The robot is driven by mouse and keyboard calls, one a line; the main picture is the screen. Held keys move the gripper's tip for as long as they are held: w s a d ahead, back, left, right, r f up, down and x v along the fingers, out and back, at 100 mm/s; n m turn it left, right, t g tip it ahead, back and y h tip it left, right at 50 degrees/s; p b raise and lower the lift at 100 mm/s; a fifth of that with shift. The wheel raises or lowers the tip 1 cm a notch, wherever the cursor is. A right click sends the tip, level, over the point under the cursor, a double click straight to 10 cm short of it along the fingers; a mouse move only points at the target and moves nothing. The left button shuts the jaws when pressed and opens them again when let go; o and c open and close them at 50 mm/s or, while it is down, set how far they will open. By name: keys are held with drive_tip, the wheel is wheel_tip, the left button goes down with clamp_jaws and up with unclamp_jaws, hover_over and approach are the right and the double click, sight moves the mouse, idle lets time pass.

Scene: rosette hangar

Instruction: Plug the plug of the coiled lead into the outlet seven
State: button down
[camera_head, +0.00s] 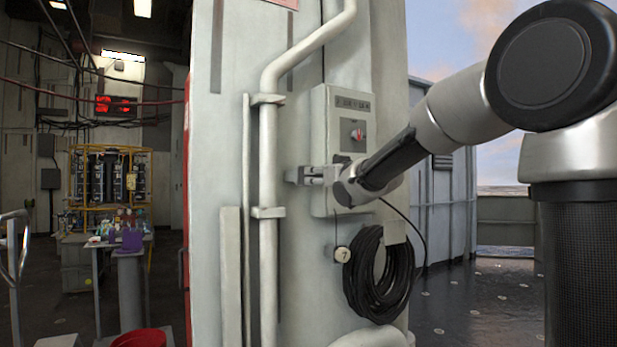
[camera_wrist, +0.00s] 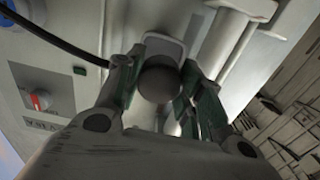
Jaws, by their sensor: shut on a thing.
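The coiled black lead (camera_head: 362,285) hangs on the wall below the box, and one strand rises toward my gripper. A round tag marked 7 (camera_head: 342,254) hangs beside the coil. The outlet face is mostly hidden by my gripper.
A red switch (camera_head: 357,133) is on the box above my gripper; it also shows in the wrist view (camera_wrist: 40,100). A thick pale pipe (camera_head: 268,170) runs down the wall left of the box. A caged rack (camera_head: 108,178) stands far left. Open floor lies right.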

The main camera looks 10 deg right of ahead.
drive_tip(key=shift+v, duration=0.85)
drive_tip(key=shift+d, duration=0.1)
